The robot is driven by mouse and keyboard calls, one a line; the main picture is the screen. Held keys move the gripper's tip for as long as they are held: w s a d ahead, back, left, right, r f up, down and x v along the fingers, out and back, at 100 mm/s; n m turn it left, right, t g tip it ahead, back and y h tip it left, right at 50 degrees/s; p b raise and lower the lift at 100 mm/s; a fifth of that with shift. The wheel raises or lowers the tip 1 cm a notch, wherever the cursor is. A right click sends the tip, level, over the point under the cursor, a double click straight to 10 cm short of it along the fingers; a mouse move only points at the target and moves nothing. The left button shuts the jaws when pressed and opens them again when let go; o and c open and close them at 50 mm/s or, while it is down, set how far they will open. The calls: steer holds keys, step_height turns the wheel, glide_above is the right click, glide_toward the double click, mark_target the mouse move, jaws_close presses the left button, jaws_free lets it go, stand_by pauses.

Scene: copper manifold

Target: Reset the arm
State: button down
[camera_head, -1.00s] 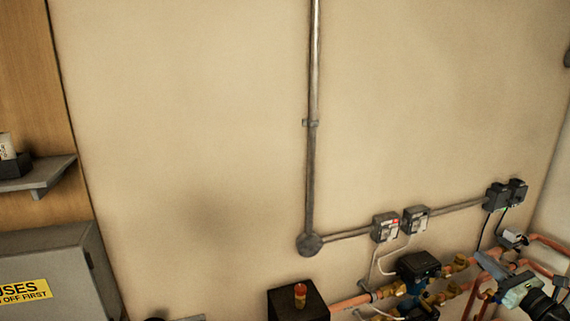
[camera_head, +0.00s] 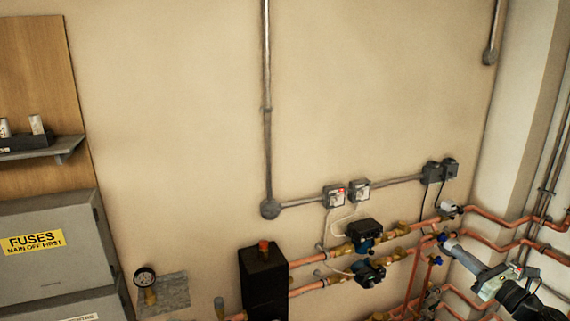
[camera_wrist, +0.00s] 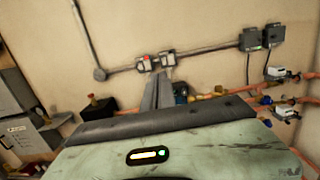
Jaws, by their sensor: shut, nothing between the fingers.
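My arm reaches in from the lower right corner of the head view. My gripper (camera_head: 450,246) points up and to the left, with its two grey fingers together and nothing held. In the head view it overlaps the copper pipes near the right-hand corner of the wall; I cannot tell its distance from them. In the wrist view the closed fingers (camera_wrist: 158,92) stand up beyond the green gripper housing, in front of the wall below two small switch boxes. The housing hides the lower part of that view.
Copper pipes (camera_head: 481,217) with pumps (camera_head: 365,233) and valves run along the lower right wall. A black box (camera_head: 262,282) stands left of them. Grey fuse boxes (camera_head: 50,266) and a shelf (camera_head: 45,151) are at the left. The upper wall is bare apart from conduit (camera_head: 267,130).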

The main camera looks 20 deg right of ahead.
steer(key=w+a+f+n+g+y+b, duration=0.1)
steer(key=w+a+f+n+y+b, duration=0.3)
steer(key=w+a, duration=0.7)
steer(key=w+a+f+n+g+y+b, duration=0.25)
steer(key=a+f, duration=0.25)
steer(key=a, duration=0.6)
steer(key=w+a+f+n+g+y+b, duration=0.15)
steer(key=w+a+f+n+g, duration=0.35)
steer(key=a, duration=0.6)
steer(key=w+a+f+g+y+b, duration=0.25)
steer(key=a+f, duration=0.35)
steer(key=a, duration=0.5)
steer(key=s+a+f+n+g+h+b, duration=0.25)
steer(key=a+f+n, duration=0.25)
steer(key=a+f, duration=0.3)
steer(key=s+a+f+n+g+h+b, duration=0.2)
steer(key=s+a+f+n+g+b, duration=0.15)
steer(key=a+f+n, duration=0.35)
steer(key=s+d+f+n+g+h, duration=0.2)
steer(key=s+d+f+n+h, duration=0.2)
steer(key=d+f+n+h, duration=0.3)
steer(key=d+n+h, duration=0.1)
steer(key=d+n, duration=0.1)
steer(key=n, duration=0.2)
steer(key=shift+s+d+f+p, duration=0.25)
steer(key=shift+d+f+p, duration=0.05)
